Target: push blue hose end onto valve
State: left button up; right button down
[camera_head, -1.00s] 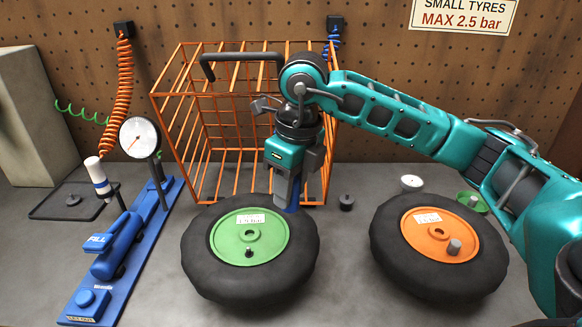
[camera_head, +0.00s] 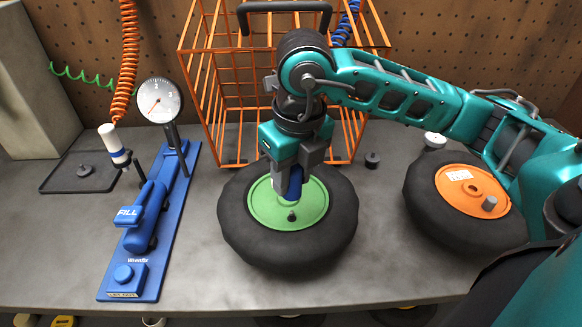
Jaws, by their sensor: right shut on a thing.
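The blue hose end (camera_head: 295,182) is in my right gripper (camera_head: 290,190), which is shut on it and points down over the green-hubbed wheel (camera_head: 238,238). The valve (camera_head: 292,217) is a small dark stem on the green hub (camera_head: 265,212), just below the gripper tips in the picture. A small gap seems to show between the hose end and the valve. My left gripper is not in view.
An orange wire cage (camera_head: 212,100) stands behind the green wheel. The orange-hubbed wheel (camera_head: 425,205) lies at right under my arm. The blue fill station (camera_head: 150,215) with its gauge (camera_head: 160,100) is at left. Bare bench lies between the station and green wheel.

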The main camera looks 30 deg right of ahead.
aim_at(292, 212)
jog(key=shift+f+b, duration=1.65)
jog(key=shift+f, duration=0.95)
jog(key=shift+b, duration=0.4)
jog(key=shift+f+b, duration=0.7)
jog(key=shift+f, duration=0.05)
jog(key=c, duration=1)
grip_release()
